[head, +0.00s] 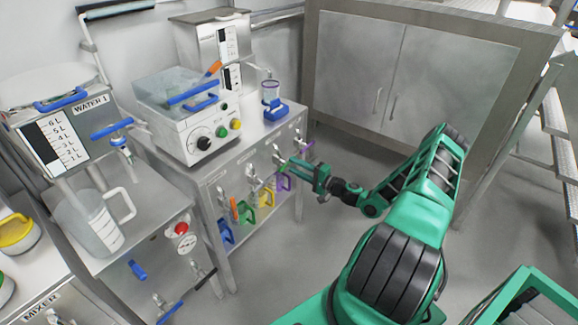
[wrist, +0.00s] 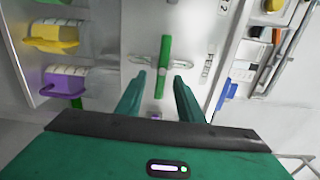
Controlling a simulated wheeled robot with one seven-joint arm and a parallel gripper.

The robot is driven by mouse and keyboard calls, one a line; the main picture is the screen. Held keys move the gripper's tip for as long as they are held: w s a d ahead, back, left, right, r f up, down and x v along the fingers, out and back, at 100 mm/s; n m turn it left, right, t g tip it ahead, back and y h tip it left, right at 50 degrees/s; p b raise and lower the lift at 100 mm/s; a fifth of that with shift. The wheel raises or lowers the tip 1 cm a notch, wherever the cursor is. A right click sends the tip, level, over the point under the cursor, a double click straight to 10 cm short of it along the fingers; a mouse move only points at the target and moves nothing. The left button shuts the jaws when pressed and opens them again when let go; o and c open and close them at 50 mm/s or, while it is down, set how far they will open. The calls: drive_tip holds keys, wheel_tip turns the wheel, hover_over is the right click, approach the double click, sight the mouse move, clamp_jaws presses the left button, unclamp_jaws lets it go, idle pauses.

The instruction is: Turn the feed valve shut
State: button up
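A valve with a long green bar handle (wrist: 164,62) is mounted on the pale front panel in the wrist view. Its bar runs up and down the picture, across the metal fitting that shows on both sides. My gripper (wrist: 159,80) is open, one finger on each side of the lower part of the bar, with visible gaps. I cannot tell how deep the fingertips reach. In the head view my gripper (head: 288,167) is at the cabinet front and hides much of this valve.
Yellow (wrist: 52,38) and purple (wrist: 63,80) pieces sit left in the wrist view. A purple-handled valve (head: 303,146) is close beside my gripper. The steel cabinet (head: 250,148) carries a machine with knobs (head: 202,140). The WATER 1 tank (head: 60,138) stands left. Floor nearby is open.

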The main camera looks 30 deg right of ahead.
drive_tip(key=v, duration=0.7)
idle(0.4)
drive_tip(key=s+a+r+n+g+y, duration=0.2)
drive_tip(key=s+a+r+n+g, duration=0.45)
drive_tip(key=a+n+g, duration=0.45)
drive_tip(key=s+a+r+m+g+h, duration=0.2)
drive_tip(key=s+r+g+h, duration=0.4)
drive_tip(key=s+r, duration=2)
drive_tip(key=shift+s+m+h, duration=0.6)
drive_tip(key=shift+s+h, duration=0.4)
drive_tip(key=shift+s, duration=0.95)
drive_tip(key=shift+a+r, duration=0.1)
drive_tip(key=shift+a, duration=0.05)
